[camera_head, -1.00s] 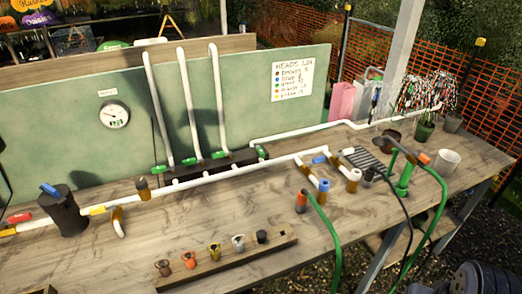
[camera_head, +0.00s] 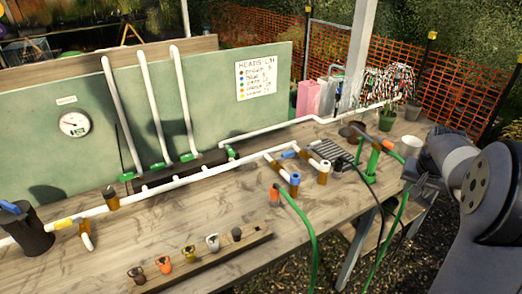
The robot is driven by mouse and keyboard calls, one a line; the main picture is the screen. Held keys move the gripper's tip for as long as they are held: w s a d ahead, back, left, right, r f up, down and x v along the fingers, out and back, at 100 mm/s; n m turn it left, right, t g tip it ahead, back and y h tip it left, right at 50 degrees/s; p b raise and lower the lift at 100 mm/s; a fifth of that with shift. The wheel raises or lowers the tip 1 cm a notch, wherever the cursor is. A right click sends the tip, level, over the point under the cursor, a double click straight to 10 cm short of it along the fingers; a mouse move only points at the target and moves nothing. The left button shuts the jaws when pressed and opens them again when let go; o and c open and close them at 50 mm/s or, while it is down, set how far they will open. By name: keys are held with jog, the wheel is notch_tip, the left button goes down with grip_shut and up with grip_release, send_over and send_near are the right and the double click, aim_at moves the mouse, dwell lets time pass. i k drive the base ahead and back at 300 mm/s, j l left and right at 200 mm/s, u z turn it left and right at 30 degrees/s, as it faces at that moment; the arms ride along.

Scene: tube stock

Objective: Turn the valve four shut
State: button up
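Several green valves sit along the foot of the upright white pipes at the green board: one at the left (camera_head: 127,177), two in the middle (camera_head: 158,166) (camera_head: 187,157), and one at the right end (camera_head: 232,153) by the long white pipe. I see no readable number on any of them, so I cannot tell which is valve four. My gripper (camera_head: 422,178) is at the right, beside the green standpipe (camera_head: 371,165) with an orange handle (camera_head: 387,144). It is far from the green valves. Its fingers are small and dark, and I cannot tell whether they are open.
A white pipe run (camera_head: 190,179) with yellow and blue handles crosses the wooden bench (camera_head: 190,225). A rack of nozzles (camera_head: 205,258) lies along the front. A green hose (camera_head: 308,235) hangs over the edge. A gauge (camera_head: 74,124) and a heads notice (camera_head: 257,80) are on the board.

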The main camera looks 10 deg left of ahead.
aim_at(229, 149)
jog(key=u, duration=0.4)
jog(key=i+u, duration=0.1)
jog(key=u, duration=0.75)
jog(key=i+l+u, duration=0.1)
jog(key=u, duration=0.35)
jog(key=i+l, duration=0.15)
jog(key=l, duration=0.2)
jog(key=i+l+u, duration=0.2)
jog(key=i+l, duration=0.15)
jog(key=l, duration=0.3)
